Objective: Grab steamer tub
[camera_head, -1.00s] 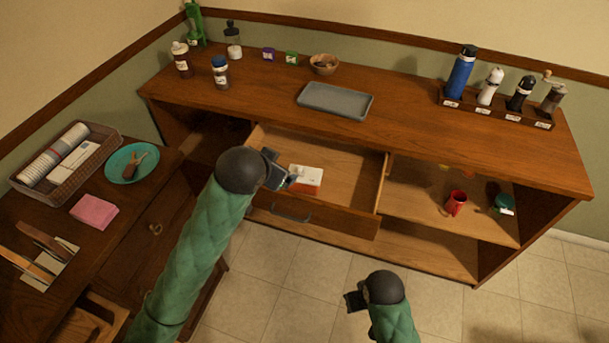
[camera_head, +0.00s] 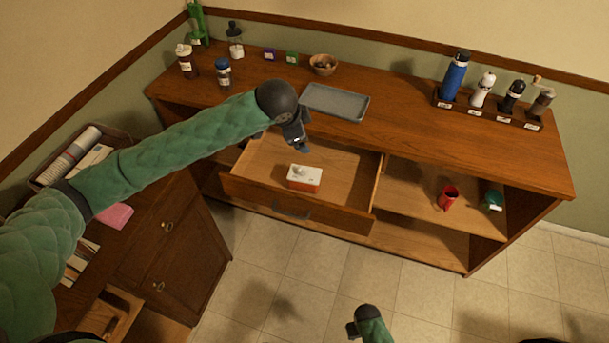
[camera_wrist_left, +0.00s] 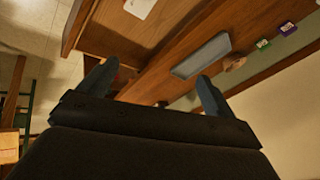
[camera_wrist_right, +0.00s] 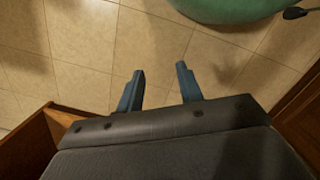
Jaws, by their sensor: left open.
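No object in view is clearly labelled as a steamer tub. A small red box with a white top and a small knob (camera_head: 304,178) lies in the open drawer (camera_head: 345,170); it may be the tub, but I cannot tell. A white piece of it shows at the top of the left wrist view (camera_wrist_left: 140,7). My left gripper (camera_head: 301,146) is open and empty, above the drawer's back edge, behind the box and apart from it. Its spread fingers (camera_wrist_left: 155,85) show in the left wrist view. My right gripper (camera_wrist_right: 160,72) is open and empty over the floor.
A grey tray (camera_head: 335,103) and a wooden bowl (camera_head: 323,65) stand on the counter near my left gripper. Bottles stand in a rack (camera_head: 490,110) at right. A red mug (camera_head: 448,198) sits on the open shelf.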

